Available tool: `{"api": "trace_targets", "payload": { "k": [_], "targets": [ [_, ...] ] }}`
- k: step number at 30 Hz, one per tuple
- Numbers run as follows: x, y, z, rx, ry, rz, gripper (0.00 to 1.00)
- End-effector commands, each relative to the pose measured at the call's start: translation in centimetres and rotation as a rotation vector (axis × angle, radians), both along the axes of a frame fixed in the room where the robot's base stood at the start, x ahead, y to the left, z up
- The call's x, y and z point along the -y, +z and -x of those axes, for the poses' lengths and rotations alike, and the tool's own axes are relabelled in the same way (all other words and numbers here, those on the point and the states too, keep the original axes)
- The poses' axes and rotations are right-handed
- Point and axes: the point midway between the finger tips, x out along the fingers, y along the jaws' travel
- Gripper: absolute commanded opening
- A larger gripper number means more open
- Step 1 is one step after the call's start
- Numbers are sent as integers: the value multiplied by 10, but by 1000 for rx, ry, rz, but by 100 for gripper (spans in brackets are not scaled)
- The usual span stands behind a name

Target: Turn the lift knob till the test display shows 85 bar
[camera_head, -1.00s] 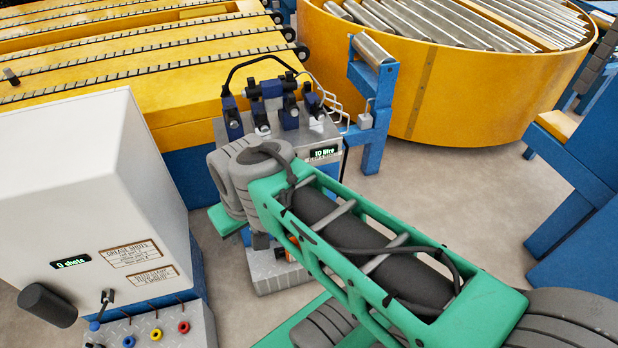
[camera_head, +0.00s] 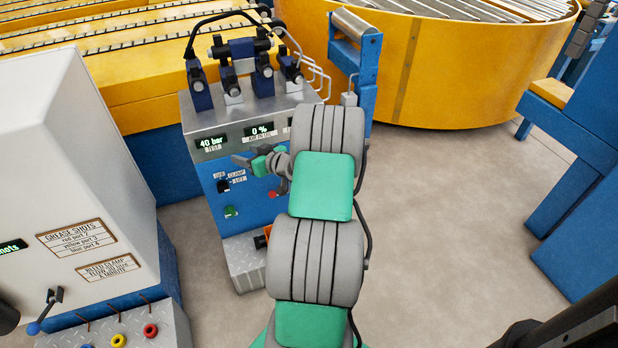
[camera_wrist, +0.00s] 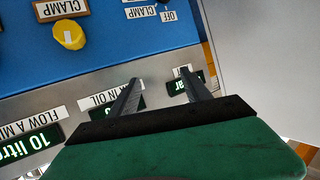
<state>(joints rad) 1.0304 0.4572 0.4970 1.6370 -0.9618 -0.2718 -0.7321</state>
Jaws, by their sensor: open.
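The test display (camera_head: 210,143) on the pump unit's front reads 40 bar in the head view. In the wrist view, upside down, it is partly covered by a finger. A yellow knob (camera_wrist: 69,34) labelled CLAMP shows in the wrist view. No knob labelled LIFT can be made out; part of the panel is hidden behind my arm in the head view. My gripper (camera_head: 245,159) is in front of the panel just below the displays. Its two fingers (camera_wrist: 158,78) are apart, with nothing between them.
A dark selector switch (camera_head: 224,186) with OFF, CLAMP and LIFT labels and a green button (camera_head: 230,211) sit left on the panel. The air-in-oil display (camera_head: 259,131) reads 0 %. Valves and hoses stand on top.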

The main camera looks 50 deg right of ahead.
Motion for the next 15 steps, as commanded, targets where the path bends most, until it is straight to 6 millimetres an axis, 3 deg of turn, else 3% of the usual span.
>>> {"api": "trace_targets", "payload": {
  "k": [1,3,6,10,15],
  "targets": [
    [53,-59,30,85,-119,-10,56],
    [107,-86,69,199,-266,8,56],
    [152,-109,117,296,-419,28,56],
    [174,-116,142,341,-498,44,56],
    [187,-114,121,344,-500,47,56]
  ]
}}
